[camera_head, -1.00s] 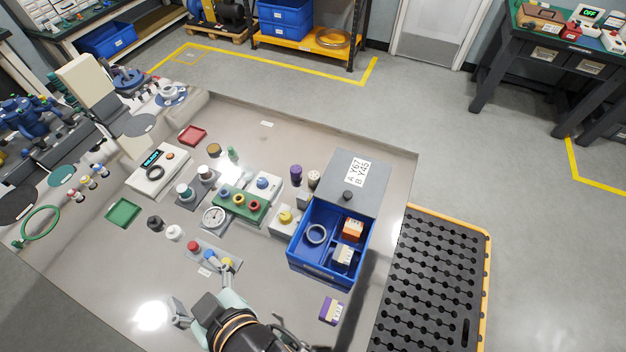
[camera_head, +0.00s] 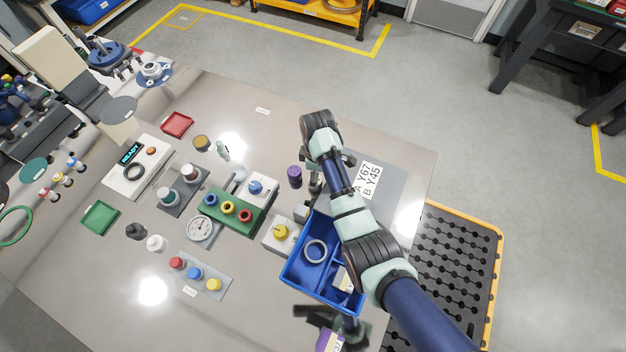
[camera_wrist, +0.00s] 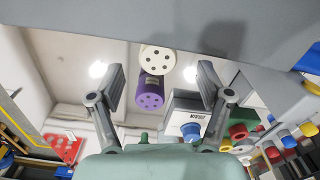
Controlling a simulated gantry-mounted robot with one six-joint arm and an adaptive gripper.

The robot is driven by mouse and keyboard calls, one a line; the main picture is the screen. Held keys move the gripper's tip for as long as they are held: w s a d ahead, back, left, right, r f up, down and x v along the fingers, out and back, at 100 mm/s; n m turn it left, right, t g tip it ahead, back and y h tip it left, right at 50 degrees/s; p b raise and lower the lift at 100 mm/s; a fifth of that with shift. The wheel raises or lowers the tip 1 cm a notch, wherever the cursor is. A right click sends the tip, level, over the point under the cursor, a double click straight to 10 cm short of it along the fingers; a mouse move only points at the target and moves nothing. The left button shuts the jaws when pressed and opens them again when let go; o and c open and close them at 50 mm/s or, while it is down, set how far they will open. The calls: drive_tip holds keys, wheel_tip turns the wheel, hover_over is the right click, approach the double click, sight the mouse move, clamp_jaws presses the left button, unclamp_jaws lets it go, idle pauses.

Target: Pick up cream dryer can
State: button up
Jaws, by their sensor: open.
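The cream dryer can (camera_wrist: 157,60) has a pale round end with several dark holes. In the wrist view it sits beyond the purple can (camera_wrist: 150,92), almost touching it in the picture. My gripper (camera_wrist: 162,80) is open, with one finger on each side of the two cans and clear gaps to both. In the head view the purple can (camera_head: 295,177) stands on the table just left of my gripper. My arm and gripper cover most of the cream can's place there, so I cannot make it out clearly.
The blue bin (camera_head: 303,287) and grey lid (camera_head: 391,182) lie close by, partly under my arm. A block with a yellow knob (camera_head: 281,232) and a green base with several rings (camera_head: 232,215) are to the left.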

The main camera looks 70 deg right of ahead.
wheel_tip(320, 180, down, 6)
drive_tip(key=shift+r+b, duration=0.1)
drive_tip(key=shift+b, duration=1.05)
drive_tip(key=shift+d, duration=0.1)
drive_tip(key=c, duration=1.3)
drive_tip(key=shift+r, duration=0.1)
